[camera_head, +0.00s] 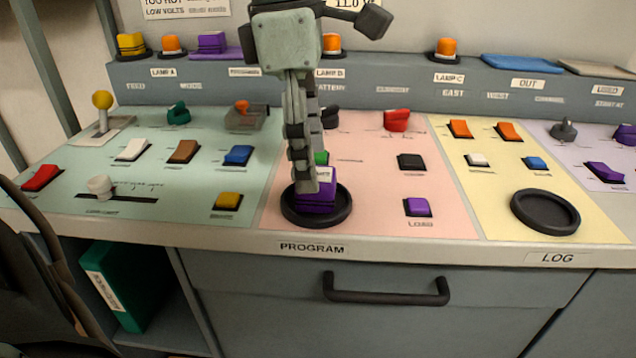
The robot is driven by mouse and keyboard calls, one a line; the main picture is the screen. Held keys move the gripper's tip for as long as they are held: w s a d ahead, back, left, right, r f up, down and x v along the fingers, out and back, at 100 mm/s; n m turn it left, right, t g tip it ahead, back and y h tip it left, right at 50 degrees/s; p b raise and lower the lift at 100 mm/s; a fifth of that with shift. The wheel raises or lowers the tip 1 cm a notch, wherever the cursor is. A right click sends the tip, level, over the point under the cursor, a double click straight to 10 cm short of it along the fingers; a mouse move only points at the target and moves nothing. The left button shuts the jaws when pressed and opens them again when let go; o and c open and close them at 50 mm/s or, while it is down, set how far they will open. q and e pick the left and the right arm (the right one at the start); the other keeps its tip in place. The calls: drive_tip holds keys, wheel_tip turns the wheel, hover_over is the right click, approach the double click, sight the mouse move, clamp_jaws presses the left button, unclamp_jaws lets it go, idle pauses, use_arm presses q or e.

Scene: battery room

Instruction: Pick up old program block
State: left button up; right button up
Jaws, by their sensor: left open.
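A purple block (315,204) with a pale label on top sits in a round black dish (289,217) above the PROGRAM label at the panel's front edge. My left gripper (312,180) points down over it. Its fingers are open, with their tips at the block's top. They hide part of the block, and I cannot tell whether they touch it. My right gripper is not in view.
A second round black dish (545,212), above the LOG label, is empty. Switches and a white slider knob (100,187) stand around on the coloured panels. A drawer handle (386,289) juts out below the PROGRAM label. A green binder (125,285) stands in the shelf at left.

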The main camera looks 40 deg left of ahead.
use_arm(q)
drive_tip(key=f, duration=0.2)
drive_tip(key=shift+w+d+f, duration=0.15)
drive_tip(key=shift+d+f, duration=0.1)
drive_tip(key=shift+f, duration=0.15)
drive_tip(key=shift+w+f, duration=0.1)
drive_tip(key=shift+f, duration=0.4)
drive_tip(key=c, duration=1.3)
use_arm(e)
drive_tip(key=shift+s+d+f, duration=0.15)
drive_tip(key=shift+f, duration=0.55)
use_arm(q)
drive_tip(key=shift+r, duration=0.15)
